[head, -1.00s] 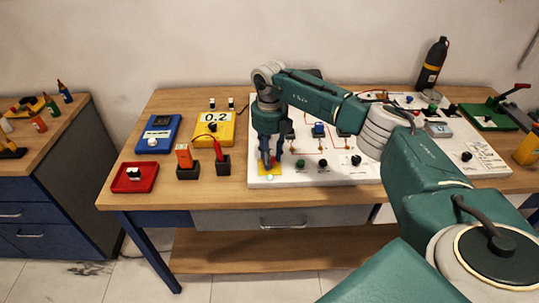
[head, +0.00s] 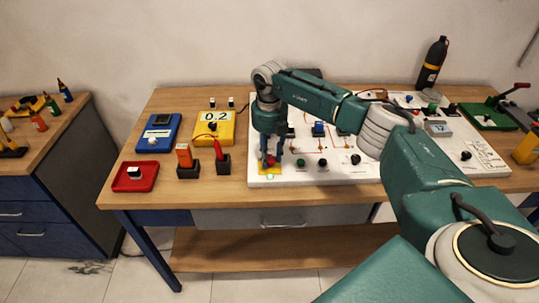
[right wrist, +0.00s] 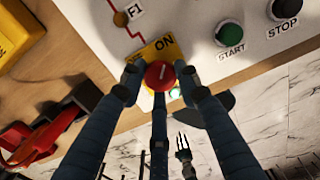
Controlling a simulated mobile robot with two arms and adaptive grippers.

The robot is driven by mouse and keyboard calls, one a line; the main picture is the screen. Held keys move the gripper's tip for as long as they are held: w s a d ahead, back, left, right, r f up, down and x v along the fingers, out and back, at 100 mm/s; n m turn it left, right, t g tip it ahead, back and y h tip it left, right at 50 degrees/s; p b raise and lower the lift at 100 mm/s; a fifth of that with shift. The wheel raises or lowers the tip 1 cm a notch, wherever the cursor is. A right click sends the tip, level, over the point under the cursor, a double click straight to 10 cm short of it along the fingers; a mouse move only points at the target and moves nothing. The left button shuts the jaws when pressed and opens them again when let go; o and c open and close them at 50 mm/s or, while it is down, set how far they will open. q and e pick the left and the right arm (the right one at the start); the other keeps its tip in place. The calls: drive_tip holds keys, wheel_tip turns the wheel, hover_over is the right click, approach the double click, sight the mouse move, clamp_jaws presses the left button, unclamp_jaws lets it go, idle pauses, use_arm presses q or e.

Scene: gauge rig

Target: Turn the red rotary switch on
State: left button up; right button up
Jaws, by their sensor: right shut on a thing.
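The red rotary switch (right wrist: 160,75) sits on a yellow plate (right wrist: 152,50) marked ON, at the front left corner of the white panel (head: 330,178). In the right wrist view its round red top shows a pale line mark. My right gripper (head: 270,160) points down over the switch, and its fingers (right wrist: 162,82) are shut around the red knob. A small green lit spot (right wrist: 175,92) shows beside the knob on the plate. In the head view the fingers partly hide the switch (head: 270,158). My left gripper is in neither view.
The panel also carries green START (right wrist: 229,33) and black STOP (right wrist: 283,9) buttons right of the switch. Left of it stand black holders with a red-handled probe (head: 218,150) and an orange item (head: 184,155), a yellow meter (head: 213,128) and a red tray (head: 136,177).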

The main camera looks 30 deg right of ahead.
sight(270, 158)
drive_tip(key=o, duration=1.1)
drive_tip(key=shift+o, duration=0.2)
wheel_tip(270, 158, up, 12)
